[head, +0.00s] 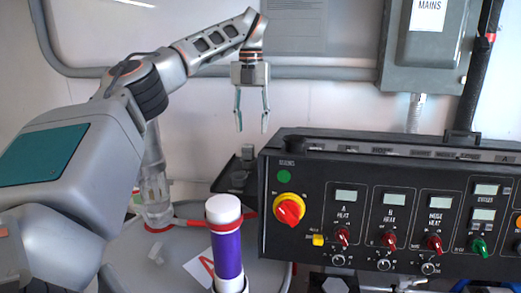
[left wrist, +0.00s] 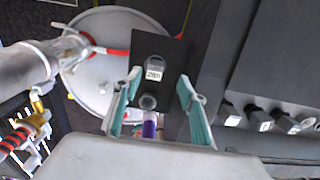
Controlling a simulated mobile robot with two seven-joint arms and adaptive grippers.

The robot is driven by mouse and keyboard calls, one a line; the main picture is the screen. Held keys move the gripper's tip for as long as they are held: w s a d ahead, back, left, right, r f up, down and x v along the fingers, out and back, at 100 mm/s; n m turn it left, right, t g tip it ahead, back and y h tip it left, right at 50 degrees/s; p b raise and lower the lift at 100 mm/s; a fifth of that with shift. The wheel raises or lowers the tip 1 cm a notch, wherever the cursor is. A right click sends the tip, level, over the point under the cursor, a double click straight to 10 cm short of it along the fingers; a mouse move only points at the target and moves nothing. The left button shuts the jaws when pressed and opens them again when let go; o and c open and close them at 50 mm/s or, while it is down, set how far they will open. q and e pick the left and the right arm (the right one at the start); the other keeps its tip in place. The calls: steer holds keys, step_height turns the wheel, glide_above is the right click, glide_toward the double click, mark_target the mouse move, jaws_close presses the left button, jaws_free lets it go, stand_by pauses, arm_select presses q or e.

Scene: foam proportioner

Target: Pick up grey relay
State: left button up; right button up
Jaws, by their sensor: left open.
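A small grey relay with a white label (left wrist: 153,72) sits on a black plate (left wrist: 172,48) in the left wrist view. In the head view a small dark block (head: 247,153), apparently this relay, is on a dark stand left of the control panel. My left gripper (head: 252,126) is open and empty, pointing down above that block with a clear gap. In the left wrist view the relay lies between the teal fingers of my left gripper (left wrist: 158,80), beyond their tips. My right gripper is not in view.
The black control panel (head: 390,200) stands right of the stand, with several small labelled blocks along its top. A purple cylinder with a white cap (head: 228,240) stands in front on a grey drum (head: 150,262). A wall conduit (head: 320,72) runs behind the gripper.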

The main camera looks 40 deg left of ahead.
mark_target(248, 145)
arm_select(q)
steer(key=f, duration=0.4)
steer(key=s+f, duration=0.1)
steer(key=f, duration=0.1)
steer(key=shift+a+f, duration=0.3)
steer(key=shift+f, duration=0.05)
steer(key=shift+w+f, duration=0.1)
steer(key=shift+f, duration=0.35)
jaws_close()
